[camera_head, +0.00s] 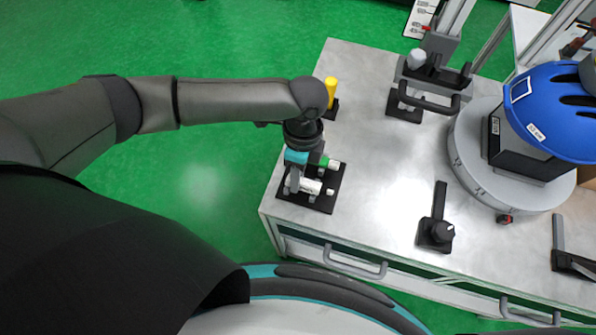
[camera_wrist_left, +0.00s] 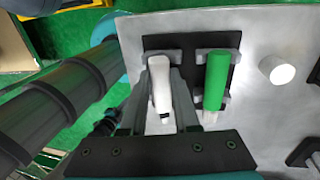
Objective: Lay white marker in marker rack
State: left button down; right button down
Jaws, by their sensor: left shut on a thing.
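The marker rack (camera_head: 328,206) is a black plate with light grey supports near the left front corner of the table. It also shows in the left wrist view (camera_wrist_left: 180,41). The green marker (camera_head: 323,160) with a white end lies on its far pair of supports, clearer in the left wrist view (camera_wrist_left: 216,80). My left gripper (camera_head: 296,182) points down over the near side of the rack and is shut on the white marker (camera_wrist_left: 160,82). The white marker lies lengthwise over the near supports, parallel to the green one. I cannot tell whether it touches them. My right gripper is not in view.
A white cylinder (camera_wrist_left: 277,71) stands beside the rack. A yellow cylinder (camera_head: 330,90) stands farther back. A black lever fixture (camera_head: 437,232) is to the right, and a round grey base (camera_head: 480,175) with a blue helmet-like shell (camera_head: 550,110) beyond it. The table middle is clear.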

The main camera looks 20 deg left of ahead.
pick_arm(q)
jog(key=c, duration=0.6)
grip_release()
jog(key=shift+r+p, duration=3.55)
jog(key=shift+p, duration=0.65)
jog(key=shift+s+f, duration=0.1)
